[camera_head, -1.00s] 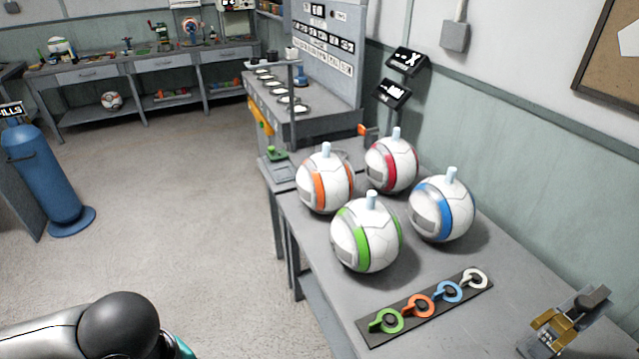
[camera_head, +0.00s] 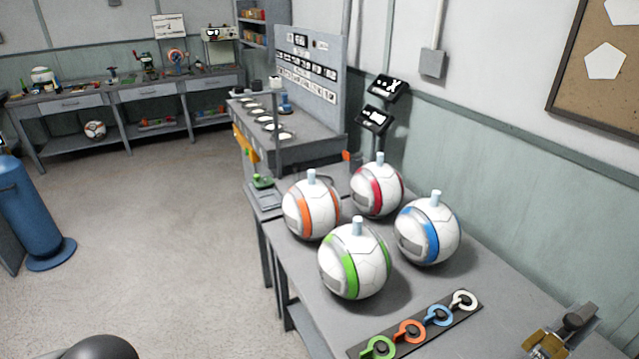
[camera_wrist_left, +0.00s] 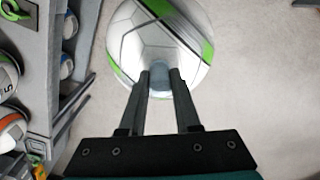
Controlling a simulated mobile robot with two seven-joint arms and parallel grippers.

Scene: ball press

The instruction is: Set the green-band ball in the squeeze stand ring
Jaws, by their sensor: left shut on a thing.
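In the left wrist view, my left gripper (camera_wrist_left: 160,78) is shut on the pale stem of a white ball with a green band (camera_wrist_left: 150,35). The ball hangs over bare floor. In the head view the left gripper and held ball are out of frame. Another green-band ball (camera_head: 355,262) stands on the table with its stem up, beside an orange-band ball (camera_head: 311,209), a red-band ball (camera_head: 376,190) and a blue-band ball (camera_head: 428,234). I cannot make out the squeeze stand ring for certain. My right gripper is not in view.
The grey table (camera_head: 300,298) also carries a dark strip with several coloured ring tags (camera_head: 409,331) and a metal device (camera_head: 560,335). A blue cylinder (camera_head: 30,215) stands at left. Open floor (camera_head: 165,230) lies between.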

